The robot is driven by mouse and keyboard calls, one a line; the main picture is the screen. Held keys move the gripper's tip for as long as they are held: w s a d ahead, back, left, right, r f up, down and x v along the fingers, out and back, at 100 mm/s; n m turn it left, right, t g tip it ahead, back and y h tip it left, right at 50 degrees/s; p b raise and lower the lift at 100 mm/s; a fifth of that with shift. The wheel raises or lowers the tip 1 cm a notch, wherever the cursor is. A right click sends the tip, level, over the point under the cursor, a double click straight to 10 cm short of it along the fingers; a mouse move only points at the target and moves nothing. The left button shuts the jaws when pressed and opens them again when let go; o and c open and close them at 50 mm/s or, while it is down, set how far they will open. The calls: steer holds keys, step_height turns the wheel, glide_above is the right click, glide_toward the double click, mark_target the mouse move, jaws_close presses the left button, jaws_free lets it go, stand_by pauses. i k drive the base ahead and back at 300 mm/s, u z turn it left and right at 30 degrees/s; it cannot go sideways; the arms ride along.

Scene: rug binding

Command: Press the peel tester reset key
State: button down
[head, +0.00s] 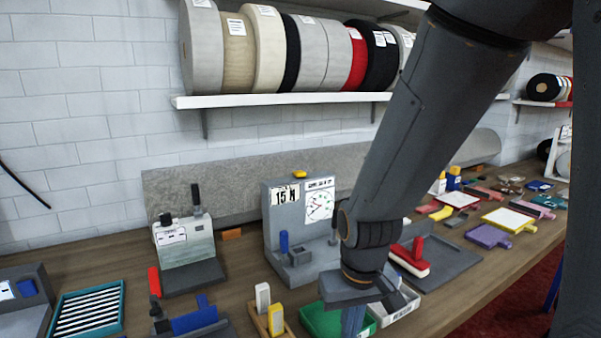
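A grey bench device with a "15 N" label and a round dial (320,205), seemingly the peel tester (272,232), stands against the wall in the middle of the bench. It has a blue upright knob (284,242) and a small grey block on its base. A small yellow piece (300,174) shows at its top edge. I cannot tell which part is the reset key. My gripper (360,312) points down in front of the device, to its right and nearer the camera. Its fingertips are not clearly seen, and my arm hides part of the device's right side.
A green tray (322,322) and a white tray (398,308) lie by my gripper. A red-handled brush (410,258) lies right of it. A pale device (186,245) stands left. Yellow and white blocks (263,297) stand in front. A shelf (290,98) of rolls hangs above.

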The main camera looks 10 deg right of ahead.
mark_target(298, 174)
steer(key=k, duration=0.55)
steer(key=z, duration=0.45)
steer(key=i, duration=0.9)
steer(key=z, duration=0.25)
